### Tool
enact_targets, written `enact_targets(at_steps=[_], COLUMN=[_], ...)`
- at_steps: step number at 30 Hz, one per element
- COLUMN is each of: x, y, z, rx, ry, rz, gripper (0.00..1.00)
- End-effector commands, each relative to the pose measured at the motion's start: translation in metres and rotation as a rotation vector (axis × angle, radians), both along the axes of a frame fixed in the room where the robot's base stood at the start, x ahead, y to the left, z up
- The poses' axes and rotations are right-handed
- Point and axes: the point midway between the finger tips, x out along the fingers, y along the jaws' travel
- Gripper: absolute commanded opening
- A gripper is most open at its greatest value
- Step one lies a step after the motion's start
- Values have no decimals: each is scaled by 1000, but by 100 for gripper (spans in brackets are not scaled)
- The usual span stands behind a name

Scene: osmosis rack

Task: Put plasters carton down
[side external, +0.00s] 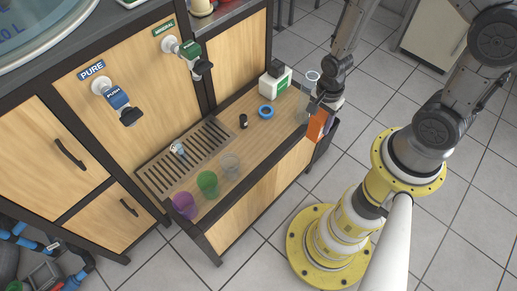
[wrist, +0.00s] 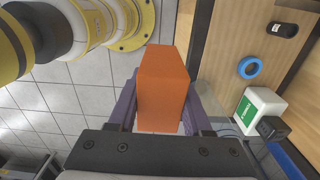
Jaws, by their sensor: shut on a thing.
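The plasters carton is an orange box (wrist: 163,88), held upright between the two purple fingers of my gripper (wrist: 160,105) in the wrist view. In the side external view the orange carton (side external: 317,124) shows at the right end of the wooden counter (side external: 225,130), near its front edge. My gripper (side external: 322,108) is shut on it there. Part of the carton is hidden behind my gripper, and I cannot tell whether its underside touches anything.
On the counter are a blue tape ring (side external: 266,112), a black small item (side external: 243,121), a white-green box (side external: 275,82) and a clear cup (side external: 230,166). Green (side external: 207,183) and purple (side external: 184,205) cups stand at the left end. A slatted drain (side external: 186,157) lies behind them.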

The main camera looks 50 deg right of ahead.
Motion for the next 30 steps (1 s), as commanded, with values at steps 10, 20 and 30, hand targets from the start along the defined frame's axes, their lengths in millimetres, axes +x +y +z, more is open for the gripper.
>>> enact_targets(at_steps=[10,20,30], x=[18,20,85], y=[68,102,121], z=[2,-1,-31], rx=[-3,-1,-1], ry=[-3,-8,-9], rz=[-88,21,23], gripper=[0,0,0])
